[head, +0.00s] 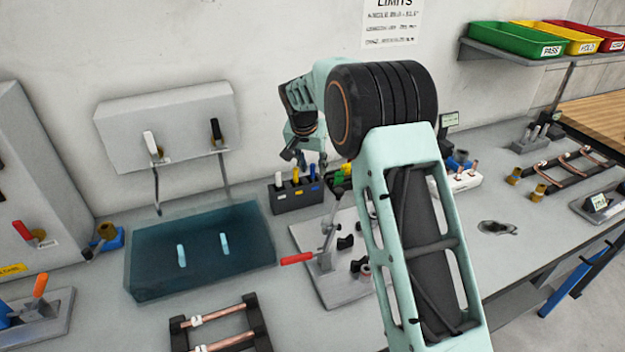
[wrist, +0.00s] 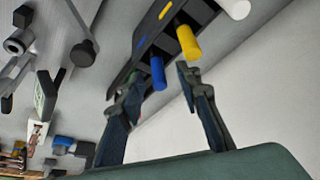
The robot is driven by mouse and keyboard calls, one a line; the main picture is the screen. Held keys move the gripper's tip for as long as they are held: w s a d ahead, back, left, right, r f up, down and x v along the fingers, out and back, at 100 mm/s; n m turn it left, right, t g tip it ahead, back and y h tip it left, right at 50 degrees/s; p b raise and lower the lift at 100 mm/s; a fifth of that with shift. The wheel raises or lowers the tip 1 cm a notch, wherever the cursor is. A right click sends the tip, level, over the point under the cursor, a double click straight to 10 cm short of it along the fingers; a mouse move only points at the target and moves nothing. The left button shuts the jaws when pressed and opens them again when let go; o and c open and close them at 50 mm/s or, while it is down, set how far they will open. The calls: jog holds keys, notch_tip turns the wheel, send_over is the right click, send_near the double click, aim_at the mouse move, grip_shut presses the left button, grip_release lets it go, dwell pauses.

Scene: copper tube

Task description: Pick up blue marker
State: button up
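The blue marker (wrist: 158,73) stands in a dark rack (wrist: 150,42) at the end of a row, beside a yellow marker (wrist: 188,42) and a white one (wrist: 235,8). In the head view the rack (head: 297,198) sits against the wall, and the blue marker (head: 311,170) is at its right end, small and partly hard to make out. My gripper (head: 311,160) is just above that end, pointing down. In the wrist view my gripper (wrist: 159,80) is open, with the blue marker's top showing between its fingertips. I cannot tell whether either finger touches it.
A fixture with a red-handled clamp (head: 297,259) stands in front of the rack. A white block with copper pieces (head: 460,180) is to the right. Green, yellow and red bins (head: 515,40) sit on a shelf.

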grip_shut()
jog(key=shift+r, duration=0.1)
